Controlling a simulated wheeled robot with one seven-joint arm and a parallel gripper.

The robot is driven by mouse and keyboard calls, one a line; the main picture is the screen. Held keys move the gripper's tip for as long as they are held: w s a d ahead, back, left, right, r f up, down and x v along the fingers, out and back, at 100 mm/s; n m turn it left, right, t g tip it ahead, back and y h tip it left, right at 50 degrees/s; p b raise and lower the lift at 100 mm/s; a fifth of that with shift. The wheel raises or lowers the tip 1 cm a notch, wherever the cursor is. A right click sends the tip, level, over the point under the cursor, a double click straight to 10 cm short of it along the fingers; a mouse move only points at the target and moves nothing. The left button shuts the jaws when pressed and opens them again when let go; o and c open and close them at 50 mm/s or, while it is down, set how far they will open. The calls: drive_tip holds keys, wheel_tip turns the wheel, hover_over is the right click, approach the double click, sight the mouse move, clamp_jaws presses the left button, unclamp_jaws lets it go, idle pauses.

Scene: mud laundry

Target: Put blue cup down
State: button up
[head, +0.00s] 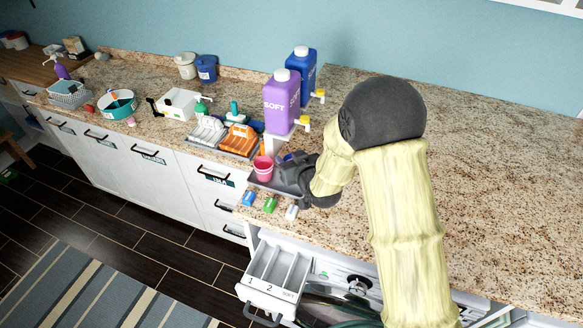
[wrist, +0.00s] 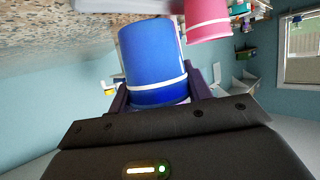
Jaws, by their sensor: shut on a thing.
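My gripper (head: 285,168) is shut on the blue cup (wrist: 152,55), which has a white band. In the wrist view the cup sits between the two dark fingers. In the head view only a small blue part of the cup (head: 292,157) shows behind my gripper; the rest is hidden. A pink cup (head: 263,166) stands just left of my gripper, on a grey tray (head: 262,183). It also shows beside the blue cup in the wrist view (wrist: 208,17). I cannot tell whether the blue cup touches the tray.
Purple (head: 281,103) and blue (head: 302,68) dispensers with yellow taps stand behind my gripper. Blue, green (head: 270,204) and white small items lie in front of the tray. A rack (head: 240,138) stands to the left. An open drawer (head: 277,275) juts out below. The right counter is clear.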

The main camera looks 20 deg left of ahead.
drive_tip(key=shift+f+p, duration=0.95)
drive_tip(key=shift+f, duration=1.1)
drive_tip(key=shift+f, duration=0.15)
drive_tip(key=o, duration=0.8)
drive_tip(key=b+v, duration=0.5)
drive_tip(key=v, duration=0.7)
drive_tip(key=shift+r, duration=0.25)
